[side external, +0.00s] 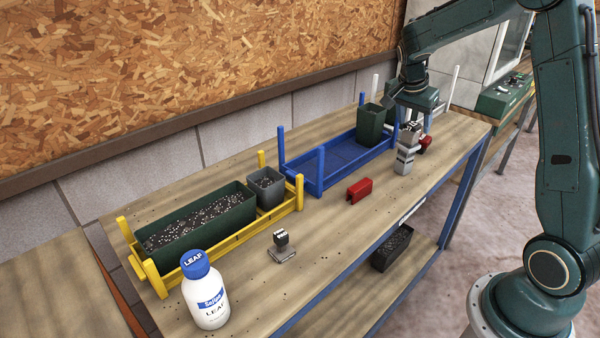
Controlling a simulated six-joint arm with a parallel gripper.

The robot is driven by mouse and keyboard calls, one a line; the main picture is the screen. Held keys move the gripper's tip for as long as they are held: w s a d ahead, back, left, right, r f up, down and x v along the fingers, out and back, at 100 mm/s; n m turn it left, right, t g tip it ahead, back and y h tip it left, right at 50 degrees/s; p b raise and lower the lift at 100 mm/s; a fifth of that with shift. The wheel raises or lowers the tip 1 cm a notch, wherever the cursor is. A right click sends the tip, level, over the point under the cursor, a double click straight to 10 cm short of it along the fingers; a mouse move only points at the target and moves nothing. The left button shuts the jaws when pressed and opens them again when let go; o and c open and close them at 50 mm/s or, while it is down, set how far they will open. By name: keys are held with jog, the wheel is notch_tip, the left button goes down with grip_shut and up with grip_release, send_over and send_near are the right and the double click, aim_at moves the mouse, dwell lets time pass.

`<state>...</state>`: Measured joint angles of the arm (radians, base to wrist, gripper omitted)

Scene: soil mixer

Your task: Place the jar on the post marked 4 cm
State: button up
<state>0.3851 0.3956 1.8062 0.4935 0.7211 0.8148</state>
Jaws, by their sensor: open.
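A white jar (207,298) with a blue cap reading LEAF stands upright on the bench at the front left. A short post (281,243) with a dark, white-marked top stands on a small grey base behind and right of it. A taller grey post-like piece (404,160) stands at the right, near the blue rack. The markings on both are too small to read.
A yellow rack (232,243) holds a long green planter (202,222) and a small grey pot (265,186). A blue rack (334,160) holds a green pot (371,124). A red block (360,189) lies mid-bench.

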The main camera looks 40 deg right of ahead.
jog(key=v, duration=1)
jog(key=shift+r, duration=0.1)
dwell(0.3)
jog(key=s+a+r+n+t+y, duration=0.2)
jog(key=s+a+r+n+t, duration=0.2)
jog(key=s+a+n, duration=0.75)
jog(key=s+a+f+n+t+y, duration=0.1)
jog(key=s+a+f+n+y, duration=0.1)
jog(key=s+a+n, duration=0.4)
jog(key=s+a+f, duration=0.1)
jog(key=s+a, duration=0.2)
jog(key=a, duration=0.2)
jog(key=shift+s+f+t+y, duration=0.25)
jog(key=shift+s+t+y, duration=0.05)
jog(key=shift+s, duration=0.05)
